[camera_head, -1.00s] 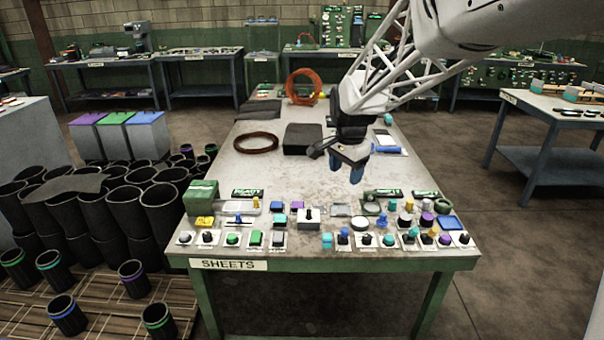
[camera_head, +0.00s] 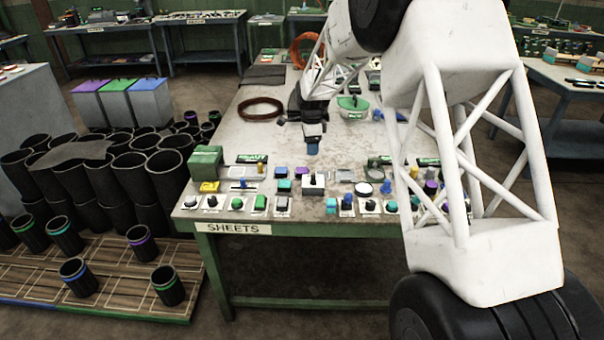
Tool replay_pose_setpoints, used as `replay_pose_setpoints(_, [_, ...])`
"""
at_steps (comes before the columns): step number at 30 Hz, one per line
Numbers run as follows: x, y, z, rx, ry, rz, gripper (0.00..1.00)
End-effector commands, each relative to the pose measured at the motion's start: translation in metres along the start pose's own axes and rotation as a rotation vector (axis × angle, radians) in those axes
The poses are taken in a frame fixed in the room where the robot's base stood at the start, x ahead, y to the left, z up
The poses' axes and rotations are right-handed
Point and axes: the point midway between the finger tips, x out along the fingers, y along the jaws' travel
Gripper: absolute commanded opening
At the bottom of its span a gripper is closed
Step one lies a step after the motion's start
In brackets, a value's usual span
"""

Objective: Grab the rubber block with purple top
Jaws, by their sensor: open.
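A grey block with a purple top (camera_head: 92,86) stands at the left, behind the dark sleeves. It is the leftmost of three such blocks, beside one with a green top (camera_head: 118,84) and one with a blue top (camera_head: 148,84). A black sleeve with a purple band (camera_head: 141,243) also stands on the pallet at the lower left. My gripper (camera_head: 312,147) hangs over the middle of the table, far to the right of the purple-topped block. Its blue-tipped fingers point down and are open, with nothing visible between them. The finger gap is hard to see from here.
The table marked SHEETS (camera_head: 233,228) has rows of buttons and knobs along its front. Many dark sleeves (camera_head: 125,165) crowd the floor at the left. My arm hides the table's right side.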

Motion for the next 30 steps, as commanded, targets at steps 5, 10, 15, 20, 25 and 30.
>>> replay_pose_setpoints(5, [0.038, -0.029, 0.014, 0.086, 0.001, 0.015, 0.64])
replay_pose_setpoints(10, [0.060, -0.046, 0.023, 0.142, 0.002, 0.021, 0.64])
replay_pose_setpoints(15, [0.069, -0.051, 0.027, 0.165, 0.002, 0.025, 0.64])
replay_pose_setpoints(20, [0.069, -0.052, 0.027, 0.166, 0.002, 0.025, 0.64])
replay_pose_setpoints(25, [0.070, -0.052, 0.027, 0.166, 0.002, 0.025, 0.64])
replay_pose_setpoints(30, [0.078, -0.051, 0.027, 0.166, 0.002, 0.026, 0.64])
